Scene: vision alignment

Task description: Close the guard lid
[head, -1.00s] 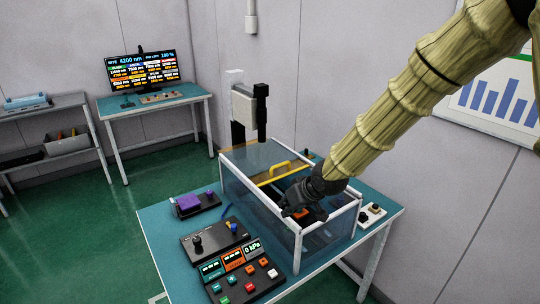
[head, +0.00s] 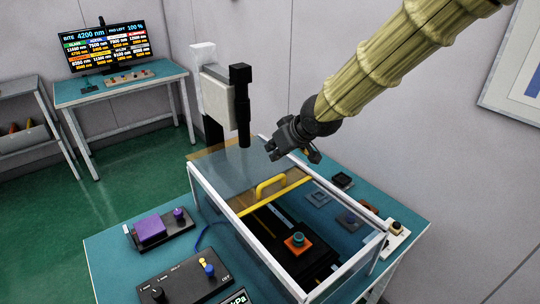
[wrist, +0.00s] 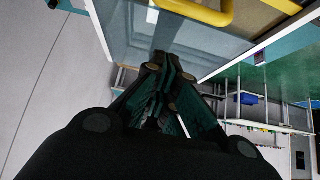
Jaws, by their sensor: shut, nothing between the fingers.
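The guard lid (head: 232,178) is a clear panel with a yellow handle (head: 271,184) near its front edge. It covers the back part of the clear-walled enclosure (head: 250,243), and the front part of the top is open. My gripper (head: 285,146) is above the enclosure, behind and to the right of the handle in the head view, apart from it and empty. In the wrist view my gripper (wrist: 168,72) has its fingers together, with the handle (wrist: 195,10) at the top edge and the glassy lid (wrist: 190,38) below it.
Inside the enclosure is an orange block with a teal top (head: 298,243) on a dark stage. A grey-and-black column (head: 225,100) stands at the back. Control boxes (head: 185,275) and a purple block (head: 150,228) sit on the teal table to the left. A wall (head: 400,140) lies behind.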

